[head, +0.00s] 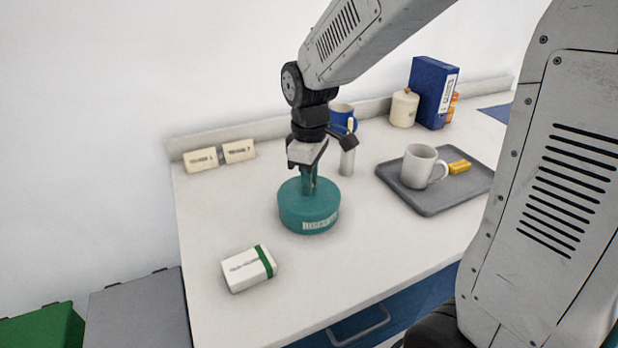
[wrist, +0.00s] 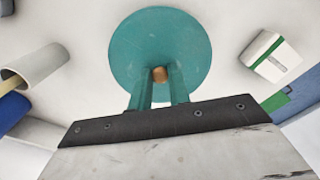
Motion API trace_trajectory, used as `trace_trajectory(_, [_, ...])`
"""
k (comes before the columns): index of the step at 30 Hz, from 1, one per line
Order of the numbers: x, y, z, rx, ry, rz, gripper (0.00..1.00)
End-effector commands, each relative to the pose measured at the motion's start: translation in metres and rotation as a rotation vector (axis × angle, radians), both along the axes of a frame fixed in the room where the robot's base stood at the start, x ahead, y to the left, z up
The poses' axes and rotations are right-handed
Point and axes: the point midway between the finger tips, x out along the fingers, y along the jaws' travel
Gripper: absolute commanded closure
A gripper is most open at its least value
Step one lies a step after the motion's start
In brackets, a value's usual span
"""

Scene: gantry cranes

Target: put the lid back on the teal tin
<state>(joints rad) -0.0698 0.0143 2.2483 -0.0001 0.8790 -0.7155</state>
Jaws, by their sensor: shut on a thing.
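The teal tin (head: 309,215) stands upright on the white worktop, with a pale printed label low on its front. My gripper (head: 309,186) points straight down over the middle of its top. In the wrist view, my gripper (wrist: 160,80) has its two teal fingers shut on the small brown knob of the round teal lid (wrist: 160,35). The lid looks level and centred over the tin, with no clear gap between them in the head view. The lid hides the inside of the tin, and I cannot tell whether it is fully seated.
A white box with a green band (head: 248,268) lies front left of the tin. A grey tray (head: 440,201) with a white mug (head: 418,166) and yellow block (head: 459,167) is right.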

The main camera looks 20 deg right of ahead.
Motion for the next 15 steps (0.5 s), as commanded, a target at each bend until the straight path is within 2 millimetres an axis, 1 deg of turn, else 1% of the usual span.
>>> trace_trajectory(11, [0.0, 0.0, -0.0003, 0.0, 0.0, 0.0, 1.0])
trace_trajectory(12, [0.0001, 0.0001, -0.0003, 0.0, 0.0, 0.0, 0.79])
trace_trajectory(14, [0.0, 0.0, -0.0003, 0.0, 0.0, 0.0, 0.62])
trace_trajectory(15, [0.0, 0.0, -0.0003, 0.0, 0.0, 0.0, 0.56])
